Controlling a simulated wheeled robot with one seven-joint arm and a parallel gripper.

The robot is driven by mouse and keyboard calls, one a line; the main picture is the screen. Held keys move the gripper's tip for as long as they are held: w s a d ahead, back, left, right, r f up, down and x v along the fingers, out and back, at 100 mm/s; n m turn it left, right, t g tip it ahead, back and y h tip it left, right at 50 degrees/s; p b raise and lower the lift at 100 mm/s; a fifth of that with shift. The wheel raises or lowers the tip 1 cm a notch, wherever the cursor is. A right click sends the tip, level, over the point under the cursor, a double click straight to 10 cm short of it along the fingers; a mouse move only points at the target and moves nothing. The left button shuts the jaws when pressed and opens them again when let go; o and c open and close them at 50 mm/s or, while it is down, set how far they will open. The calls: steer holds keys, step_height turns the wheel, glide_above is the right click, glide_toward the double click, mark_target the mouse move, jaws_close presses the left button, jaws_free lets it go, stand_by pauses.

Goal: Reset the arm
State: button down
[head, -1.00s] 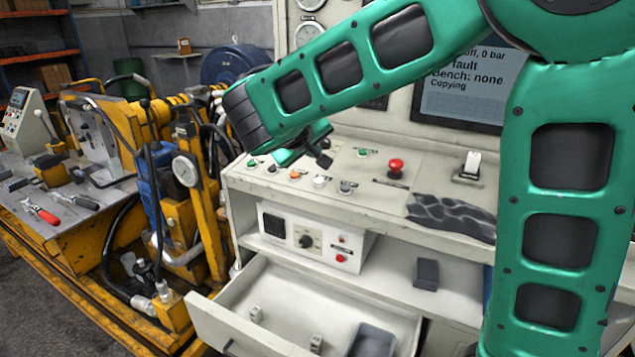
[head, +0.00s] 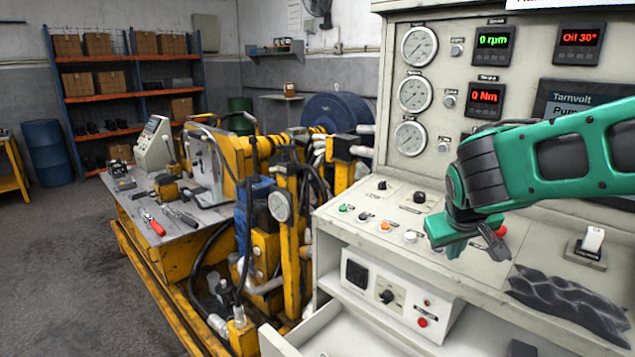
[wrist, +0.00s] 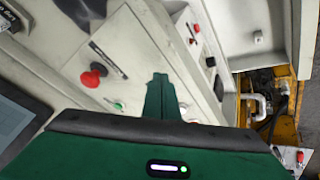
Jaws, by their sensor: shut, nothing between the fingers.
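My green arm reaches in from the right in the head view. My gripper (head: 497,246) hangs just above the sloping control panel (head: 462,252) of the white test bench, near its buttons. Its fingers are shut and hold nothing. In the wrist view the shut green fingers (wrist: 160,97) point over the panel, with a red mushroom button (wrist: 93,76) to their left and a green button (wrist: 118,106) close by. In the head view the red button (head: 501,230) is partly hidden behind the gripper.
An open drawer (head: 300,333) juts out below the panel. A grey crumpled cloth (head: 570,300) lies on the panel at right. Gauges (head: 418,47) and displays fill the upright panel. A yellow rig (head: 255,250) stands to the left, with open floor (head: 60,270) beyond it.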

steer(key=s+f+m+g+y, duration=0.1)
steer(key=s+f+g+y, duration=0.2)
steer(key=s, duration=1)
steer(key=s+d+f+m+g, duration=0.1)
steer(key=s+d+m, duration=0.2)
steer(key=s+d, duration=0.2)
steer(key=s+d+f+m+g, duration=0.1)
steer(key=s+d+m+g, duration=0.1)
steer(key=s+d, duration=0.4)
steer(key=s+m, duration=0.1)
steer(key=s, duration=0.4)
steer(key=shift+f, duration=0.35)
steer(key=shift+w+f, duration=0.25)
steer(key=shift+w, duration=0.3)
